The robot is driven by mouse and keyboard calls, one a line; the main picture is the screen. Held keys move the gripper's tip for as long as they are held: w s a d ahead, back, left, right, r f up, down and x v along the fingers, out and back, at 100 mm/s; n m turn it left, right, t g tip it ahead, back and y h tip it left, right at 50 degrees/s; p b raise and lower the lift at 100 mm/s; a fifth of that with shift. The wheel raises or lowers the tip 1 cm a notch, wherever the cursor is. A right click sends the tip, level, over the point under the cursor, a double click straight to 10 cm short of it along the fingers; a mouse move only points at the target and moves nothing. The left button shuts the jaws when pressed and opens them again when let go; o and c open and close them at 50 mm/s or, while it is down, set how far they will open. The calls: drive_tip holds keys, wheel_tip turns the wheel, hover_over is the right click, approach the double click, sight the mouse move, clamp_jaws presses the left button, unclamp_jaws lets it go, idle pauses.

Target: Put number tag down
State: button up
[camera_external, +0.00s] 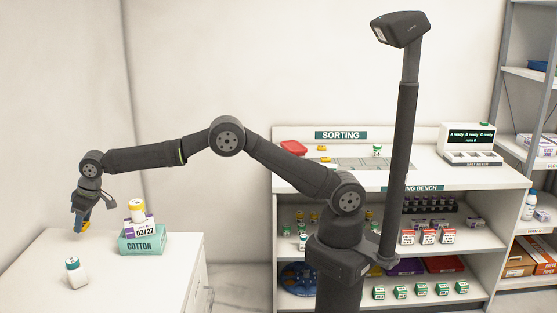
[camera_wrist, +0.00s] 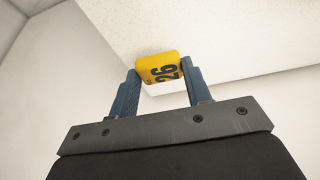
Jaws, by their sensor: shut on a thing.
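The yellow number tag (camera_wrist: 158,67) is marked 26 and sits between the two fingertips of my gripper (camera_wrist: 162,82) in the wrist view. My gripper is shut on it. In the external view, my gripper (camera_external: 79,222) points down over the left part of the white counter (camera_external: 35,265), with a bit of the yellow tag (camera_external: 85,226) showing at its fingers. I cannot tell for sure whether the tag touches the counter.
A white bottle (camera_external: 75,272) stands in front. The sorting bench (camera_external: 440,178) stands at the right. Counter room lies around the bottle.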

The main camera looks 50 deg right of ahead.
sight(86, 225)
drive_tip(key=shift+a+f, duration=0.15)
drive_tip(key=shift+f, duration=1.95)
drive_tip(key=shift+f, duration=0.15)
drive_tip(key=o, duration=1)
drive_tip(key=shift+c, duration=0.2)
drive_tip(key=shift+s+r, duration=0.15)
drive_tip(key=shift+r, duration=0.4)
drive_tip(key=v, duration=1.1)
